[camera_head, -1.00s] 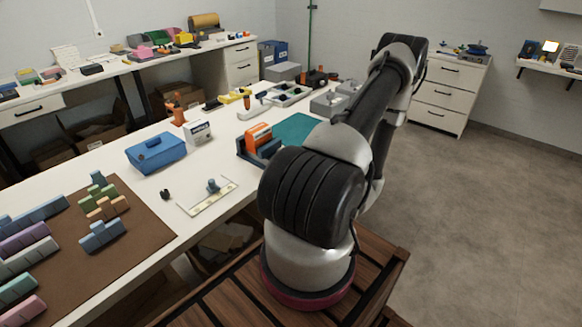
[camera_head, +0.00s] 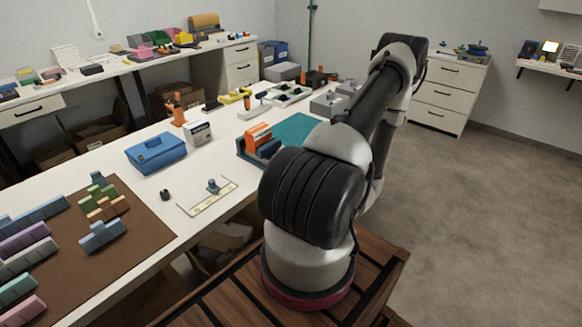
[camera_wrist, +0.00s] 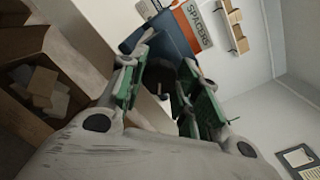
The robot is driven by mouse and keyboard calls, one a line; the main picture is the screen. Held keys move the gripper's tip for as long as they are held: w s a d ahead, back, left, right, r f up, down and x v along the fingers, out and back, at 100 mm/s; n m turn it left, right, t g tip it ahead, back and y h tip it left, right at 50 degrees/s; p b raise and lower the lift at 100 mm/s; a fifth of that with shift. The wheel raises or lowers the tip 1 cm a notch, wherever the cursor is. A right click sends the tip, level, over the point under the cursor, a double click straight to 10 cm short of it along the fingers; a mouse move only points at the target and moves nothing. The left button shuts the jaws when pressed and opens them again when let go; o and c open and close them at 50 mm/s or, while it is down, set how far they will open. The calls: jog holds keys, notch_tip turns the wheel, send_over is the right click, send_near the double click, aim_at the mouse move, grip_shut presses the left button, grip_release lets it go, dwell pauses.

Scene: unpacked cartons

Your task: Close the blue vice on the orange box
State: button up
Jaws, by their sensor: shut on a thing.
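The blue vice (camera_head: 243,149) stands on the white workbench with the orange box (camera_head: 258,135) upright in it. My arm hides part of the vice and all of my gripper in the head view. In the wrist view the vice (camera_wrist: 172,42) and the orange box, labelled SPACERS (camera_wrist: 196,24), are just beyond my fingertips. My gripper (camera_wrist: 164,75) has its green-padded fingers around a dark part at the near side of the vice, which looks like its handle. Whether the jaws touch the box is too small to tell.
A blue case (camera_head: 156,153), a white box (camera_head: 198,133) and a small tray (camera_head: 208,197) lie left of the vice. A teal mat (camera_head: 295,129) lies to its right. A brown mat (camera_head: 120,245) with colored blocks covers the near left of the bench.

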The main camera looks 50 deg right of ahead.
jog(key=m, duration=2.4)
jog(key=shift+f+m, duration=0.1)
jog(key=shift+m, duration=0.2)
jog(key=o, duration=1)
jog(key=shift+d, duration=0.1)
jog(key=s, duration=1.2)
jog(key=shift+d, duration=0.45)
